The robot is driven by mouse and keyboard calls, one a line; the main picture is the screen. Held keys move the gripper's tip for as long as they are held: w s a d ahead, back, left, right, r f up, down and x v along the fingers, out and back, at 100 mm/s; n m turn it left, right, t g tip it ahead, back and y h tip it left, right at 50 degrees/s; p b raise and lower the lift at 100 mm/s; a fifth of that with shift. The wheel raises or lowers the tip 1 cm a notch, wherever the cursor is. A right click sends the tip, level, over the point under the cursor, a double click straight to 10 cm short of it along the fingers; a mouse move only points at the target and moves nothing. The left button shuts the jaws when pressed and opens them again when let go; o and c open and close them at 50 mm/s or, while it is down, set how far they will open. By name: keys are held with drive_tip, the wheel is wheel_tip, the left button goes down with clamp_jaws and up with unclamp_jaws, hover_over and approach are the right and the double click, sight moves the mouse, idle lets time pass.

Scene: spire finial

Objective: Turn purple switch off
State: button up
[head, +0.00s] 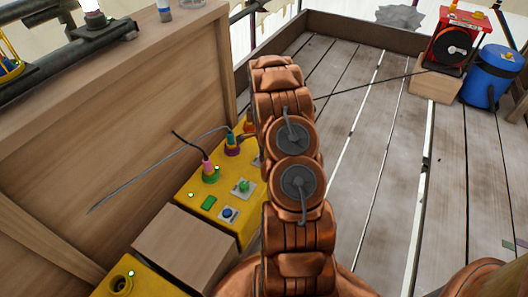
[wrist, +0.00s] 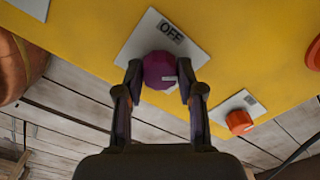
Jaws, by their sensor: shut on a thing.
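The purple switch (wrist: 161,69) is a faceted knob on a white plate (wrist: 187,46) marked OFF, fixed to a yellow panel (wrist: 250,60). In the wrist view my gripper (wrist: 159,72) has one finger on each side of the knob and is shut on it. A small pale mark shows on the knob's right side. In the head view my copper arm covers part of the yellow panel (head: 206,208), and neither the gripper nor the purple switch can be made out there.
An orange knob (wrist: 239,121) sits on its own plate right of the switch. Green (head: 244,186) and blue (head: 227,212) controls and cabled plugs are on the panel in the head view. A wooden wall (head: 110,120) stands behind it. The plank floor (head: 375,180) at right is mostly clear.

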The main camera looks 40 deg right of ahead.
drive_tip(key=n+p, duration=0.3)
drive_tip(key=n, duration=0.2)
drive_tip(key=shift+r+n, duration=0.15)
drive_tip(key=shift+n, duration=0.15)
drive_tip(key=shift+n+p, duration=0.75)
drive_tip(key=shift+n, duration=1.35)
drive_tip(key=o, duration=1.1)
drive_tip(key=shift+o, duration=0.2)
wheel_tip(320, 180, up, 12)
